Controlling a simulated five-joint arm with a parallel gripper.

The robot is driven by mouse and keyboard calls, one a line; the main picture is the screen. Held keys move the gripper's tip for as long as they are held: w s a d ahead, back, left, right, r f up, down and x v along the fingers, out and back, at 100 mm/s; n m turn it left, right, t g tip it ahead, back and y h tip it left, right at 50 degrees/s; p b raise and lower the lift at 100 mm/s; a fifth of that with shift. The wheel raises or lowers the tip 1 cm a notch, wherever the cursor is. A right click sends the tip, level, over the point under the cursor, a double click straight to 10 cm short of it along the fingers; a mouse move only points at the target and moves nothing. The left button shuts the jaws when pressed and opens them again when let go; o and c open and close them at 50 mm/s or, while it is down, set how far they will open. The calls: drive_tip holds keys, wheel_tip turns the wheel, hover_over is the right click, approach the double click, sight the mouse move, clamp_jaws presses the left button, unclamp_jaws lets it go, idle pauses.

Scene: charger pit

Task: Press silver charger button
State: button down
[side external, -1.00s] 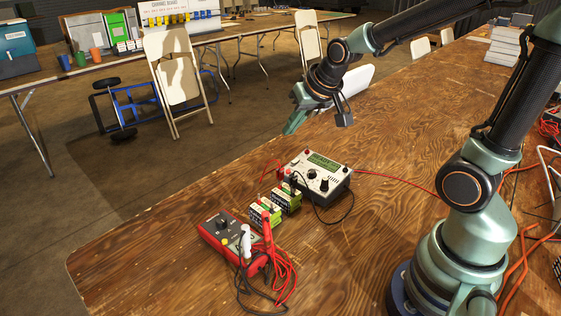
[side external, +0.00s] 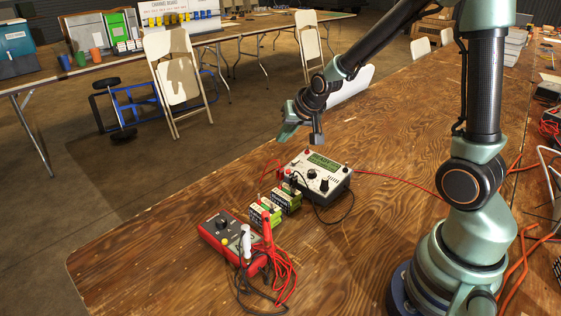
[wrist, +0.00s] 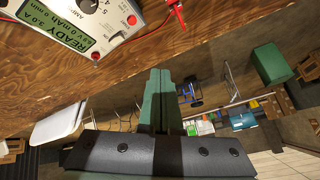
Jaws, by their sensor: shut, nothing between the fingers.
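The silver-white charger (side external: 335,181) sits on the wooden table in the side view, with a green display and dark knobs on its top face. In the wrist view the charger (wrist: 112,14) is cut off at the top left; its display reads READY, and round red parts show near its edge. My gripper (side external: 283,137) is shut and empty. It hangs above the table, beyond the charger and up to its left in the side view, apart from it. In the wrist view its green fingers (wrist: 160,74) lie together, below and right of the charger.
Several green-and-white battery packs (side external: 286,197) stand left of the charger. A red meter (side external: 219,239) with tangled red and black leads lies nearer the front. A red wire (side external: 398,179) runs right from the charger. The table's left part is clear.

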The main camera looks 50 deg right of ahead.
hover_over(287, 176)
drive_tip(key=shift+d+f, duration=0.15)
drive_tip(key=shift+f, duration=4.1)
drive_tip(key=shift+f, duration=0.1)
drive_tip(key=shift+f, duration=0.35)
drive_tip(key=shift+f, duration=0.35)
drive_tip(key=shift+r, duration=0.75)
drive_tip(key=shift+a+r, duration=0.2)
drive_tip(key=shift+r, duration=0.65)
drive_tip(key=shift+a+r, duration=0.15)
drive_tip(key=shift+r, duration=0.65)
drive_tip(key=shift+a+r, duration=0.2)
drive_tip(key=shift+r, duration=0.65)
drive_tip(key=shift+r, duration=0.1)
